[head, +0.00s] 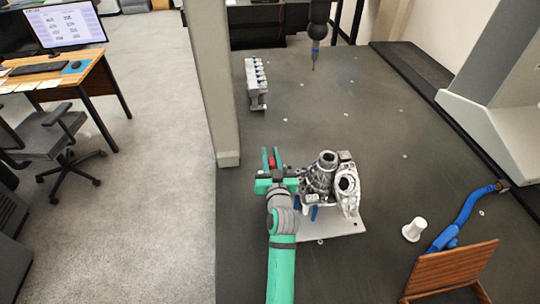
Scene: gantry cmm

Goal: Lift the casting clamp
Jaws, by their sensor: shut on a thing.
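My green gripper (270,153) is at the left edge of the dark table, just left of a grey metal casting (320,178). Its two fingers point away from me and are closed around the casting clamp (271,161), of which a small red part shows between them. The rest of the clamp is largely hidden by the gripper and too small to make out. The casting stands upright on a light plate (345,227), with blue supports (314,213) under it. I cannot tell whether the clamp touches the casting.
A pale column (210,80) rises close to the gripper's left. A probe (314,50) hangs over the table (360,120) near a row of grey fixtures (256,85). A white spool-like piece (414,229), a blue arm-like tool (462,220) and a wooden chair (452,268) are at right.

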